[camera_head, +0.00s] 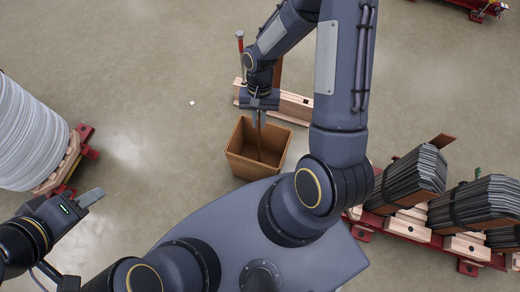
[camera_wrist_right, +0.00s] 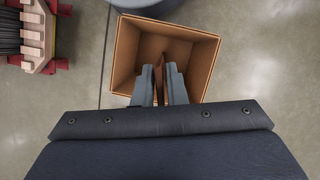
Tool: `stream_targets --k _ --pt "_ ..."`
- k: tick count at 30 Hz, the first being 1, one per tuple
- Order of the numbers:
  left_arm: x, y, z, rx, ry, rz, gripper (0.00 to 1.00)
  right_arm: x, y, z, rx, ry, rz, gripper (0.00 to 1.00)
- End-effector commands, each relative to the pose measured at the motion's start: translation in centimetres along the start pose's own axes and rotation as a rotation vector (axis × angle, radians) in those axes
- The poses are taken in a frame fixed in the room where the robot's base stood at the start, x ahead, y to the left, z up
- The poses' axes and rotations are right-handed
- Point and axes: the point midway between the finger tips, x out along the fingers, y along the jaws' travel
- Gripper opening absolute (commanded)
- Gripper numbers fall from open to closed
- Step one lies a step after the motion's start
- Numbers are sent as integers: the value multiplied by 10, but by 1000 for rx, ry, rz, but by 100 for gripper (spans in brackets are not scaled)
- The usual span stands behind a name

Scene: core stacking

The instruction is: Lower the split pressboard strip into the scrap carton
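The scrap carton (camera_head: 240,165) is an open brown box on the floor in front of my base. It also shows in the right wrist view (camera_wrist_right: 127,50). My right gripper (camera_head: 259,118) points down over the carton's opening. In the right wrist view its fingers (camera_wrist_right: 160,90) are shut on the thin brown pressboard strip (camera_wrist_right: 159,72). The strip's lower part (camera_head: 260,150) hangs upright inside the carton walls; whether it touches the bottom cannot be told. My left gripper (camera_head: 92,198) is off to the left, away from the carton, with its finger gap unclear.
A wooden beam (camera_head: 292,108) lies just behind the carton, with a red-topped tool (camera_head: 240,45) upright at its left. A large pale coil (camera_head: 25,135) stands at left. Dark laminated stacks (camera_head: 408,178) on red supports stand at right. The floor left of the carton is clear.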

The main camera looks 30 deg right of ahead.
Motion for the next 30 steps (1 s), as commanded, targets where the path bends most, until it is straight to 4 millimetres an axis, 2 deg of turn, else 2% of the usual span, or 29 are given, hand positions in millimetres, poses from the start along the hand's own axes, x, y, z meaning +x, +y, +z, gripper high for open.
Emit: stream_targets --k 1,4,14,24,30 --pt "0 0 0 0 0 0 36 0 0 0 0 0 0 18" --pt "0 0 0 0 0 0 36 0 0 0 0 0 0 31" --pt "-2 1 -1 0 0 0 36 -6 0 0 0 1 0 31" --pt "-20 9 -10 0 0 0 36 -61 0 0 0 3 -1 31" --pt "-24 11 -12 0 0 0 36 -77 0 0 1 1 -1 31"
